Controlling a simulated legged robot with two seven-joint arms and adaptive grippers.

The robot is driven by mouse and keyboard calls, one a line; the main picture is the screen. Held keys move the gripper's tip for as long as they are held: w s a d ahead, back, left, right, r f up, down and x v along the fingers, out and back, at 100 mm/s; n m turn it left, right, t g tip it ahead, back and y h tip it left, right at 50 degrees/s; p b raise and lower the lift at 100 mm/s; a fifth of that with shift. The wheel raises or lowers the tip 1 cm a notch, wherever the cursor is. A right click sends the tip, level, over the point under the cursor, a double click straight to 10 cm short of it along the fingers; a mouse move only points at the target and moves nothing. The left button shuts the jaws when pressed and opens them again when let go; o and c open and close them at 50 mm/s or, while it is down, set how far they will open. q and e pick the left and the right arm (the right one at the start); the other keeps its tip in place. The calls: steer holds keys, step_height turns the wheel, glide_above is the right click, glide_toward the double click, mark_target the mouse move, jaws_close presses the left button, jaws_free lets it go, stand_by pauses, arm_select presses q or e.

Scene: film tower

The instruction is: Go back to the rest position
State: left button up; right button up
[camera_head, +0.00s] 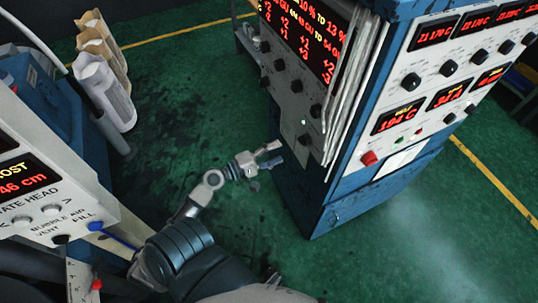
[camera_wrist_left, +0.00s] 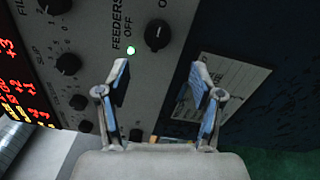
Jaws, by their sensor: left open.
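My left gripper (camera_head: 270,156) reaches out over the green floor, close to the blue cabinet (camera_head: 312,195). It is open, with nothing between its fingers. In the left wrist view the gripper (camera_wrist_left: 163,92) shows its two blue-padded fingers spread apart in front of the cabinet's grey panel (camera_wrist_left: 185,15). Behind the fingers are a black knob (camera_wrist_left: 157,36) marked FEEDERS OFF and a lit green lamp (camera_wrist_left: 131,50). I cannot tell whether the fingers touch the panel; they look apart from it. My right gripper is not in view.
A control panel with a red display (camera_head: 22,178) stands at the left. Several paper sacks (camera_head: 104,90) stand behind it. The cabinet's other face has red readouts, knobs and a red button (camera_head: 369,158). Green floor (camera_head: 400,260) is open at the lower right, with a yellow line (camera_head: 495,182).

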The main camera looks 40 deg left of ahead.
arm_select(q)
steer(key=shift+v, duration=1.3)
